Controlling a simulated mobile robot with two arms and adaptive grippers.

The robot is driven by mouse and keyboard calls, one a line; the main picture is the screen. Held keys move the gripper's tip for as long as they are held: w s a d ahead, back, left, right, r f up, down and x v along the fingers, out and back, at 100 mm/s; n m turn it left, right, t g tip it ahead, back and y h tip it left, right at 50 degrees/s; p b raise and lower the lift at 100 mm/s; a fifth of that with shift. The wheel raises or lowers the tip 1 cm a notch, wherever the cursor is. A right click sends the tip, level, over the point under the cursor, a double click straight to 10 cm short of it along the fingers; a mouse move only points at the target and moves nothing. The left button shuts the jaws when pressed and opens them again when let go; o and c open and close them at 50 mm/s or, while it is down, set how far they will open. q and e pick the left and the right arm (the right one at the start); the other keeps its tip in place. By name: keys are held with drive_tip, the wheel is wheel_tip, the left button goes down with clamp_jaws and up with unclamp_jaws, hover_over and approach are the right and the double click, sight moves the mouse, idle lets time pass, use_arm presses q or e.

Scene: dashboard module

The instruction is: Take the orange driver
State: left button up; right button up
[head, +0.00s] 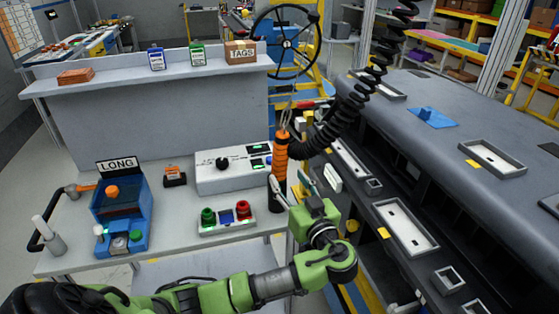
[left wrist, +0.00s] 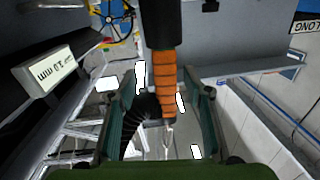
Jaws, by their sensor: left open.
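The orange driver (head: 281,160) hangs upright at the right end of the workbench, with an orange ribbed grip and a black lower body. In the left wrist view its orange grip (left wrist: 168,85) and black body show between the fingers. My left gripper (head: 291,184) is open around the driver's lower part, with a finger to each side. In the left wrist view there is a visible gap between each finger and the driver. The wire hook above the driver (head: 286,115) shows in the head view. My right gripper is not in view.
A black coiled hose (head: 345,124) loops close behind and right of the driver. A dashboard module (head: 475,125) with rectangular openings fills the right side. A white control box (head: 232,169), button panel (head: 226,219) and blue "LONG" fixture (head: 122,217) stand on the bench.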

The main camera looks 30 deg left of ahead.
sight(281, 172)
use_arm(q)
drive_tip(key=shift+w+a+r+p, duration=0.25)
drive_tip(key=shift+a+p, duration=0.1)
drive_tip(key=shift+a, duration=0.2)
drive_tip(key=p+x, duration=0.1)
drive_tip(key=x, duration=0.2)
drive_tip(key=shift+s+a+r+p, duration=0.1)
drive_tip(key=shift+a+p, duration=0.3)
drive_tip(key=shift+a, duration=0.05)
drive_tip(key=shift+w+a, duration=0.3)
drive_tip(key=shift+a, duration=0.05)
drive_tip(key=shift+d, duration=0.1)
clamp_jaws()
